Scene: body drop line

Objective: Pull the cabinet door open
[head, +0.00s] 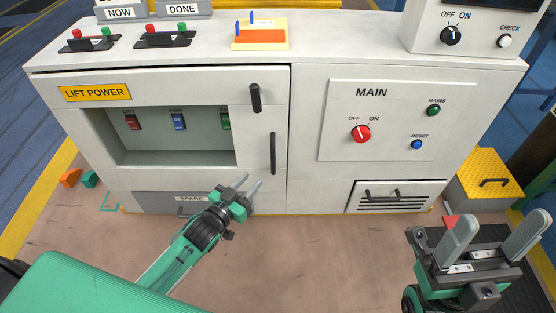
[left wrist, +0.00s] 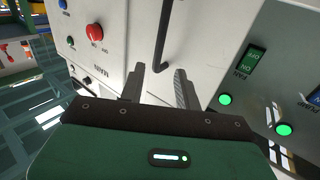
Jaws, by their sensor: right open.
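The cabinet door (head: 200,84) has a yellow LIFT POWER label and a window with several switches behind it; it looks shut. Its long black bar handle (head: 273,153) stands upright near the door's right edge. A shorter black handle (head: 255,97) sits above it. My left gripper (head: 251,180) is below and left of the bar handle, its fingers apart and empty. In the left wrist view, the handle (left wrist: 163,40) lies beyond the open fingertips (left wrist: 159,72), roughly in line with the gap. My right gripper (head: 502,226) is open and empty, away from the cabinet.
The MAIN panel (head: 345,135) with a red knob (head: 360,133) is right of the door. A vented drawer (head: 400,196) sits below it. A SPARE drawer (head: 160,203) is under the door. A yellow box (head: 490,178) stands at right. The floor before the cabinet is mostly clear.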

